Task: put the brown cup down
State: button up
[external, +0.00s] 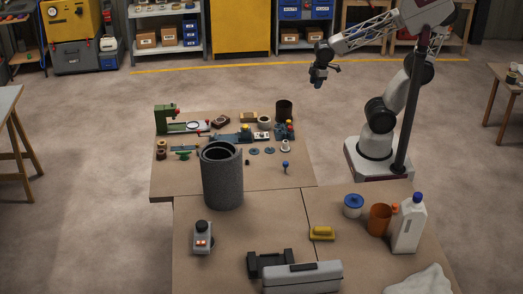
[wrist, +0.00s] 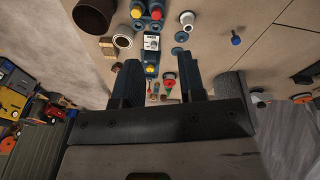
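The brown cup (external: 284,110) is a dark, open-topped cylinder. It stands on the back right corner of the far brown table (external: 240,178). It also shows at the top left of the wrist view (wrist: 92,17), outside my fingers. My gripper (external: 318,75) hangs in the air beyond and to the right of that table, apart from the cup. In the wrist view my two dark fingers (wrist: 157,75) are spread wide with nothing between them; only small items farther off show through the gap.
A tall grey cylinder (external: 222,180) stands at the table's front. A cream ring (external: 264,122), a blue tool (external: 235,137) and a green machine (external: 167,120) crowd the table. An orange cup (external: 380,219) and a white jug (external: 409,226) stand on the nearer table.

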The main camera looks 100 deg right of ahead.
jog(key=w+d+f+n+g, duration=0.1)
jog(key=w+d+f+n, duration=0.6)
jog(key=w, duration=0.3)
jog(key=n+g, duration=0.1)
jog(key=n, duration=0.4)
send_near(284, 112)
jog(key=w+d, duration=0.1)
jog(key=d, duration=0.1)
jog(key=w+d+f, duration=0.2)
jog(key=d, duration=0.1)
jog(key=shift+w+d+f, duration=0.1)
jog(key=shift+w+d, duration=0.1)
jog(key=shift+d, duration=0.1)
jog(key=shift+f, duration=0.15)
jog(key=shift+f, duration=1.15)
jog(key=shift+f, duration=0.15)
jog(key=shift+f, duration=2.45)
grip_shut()
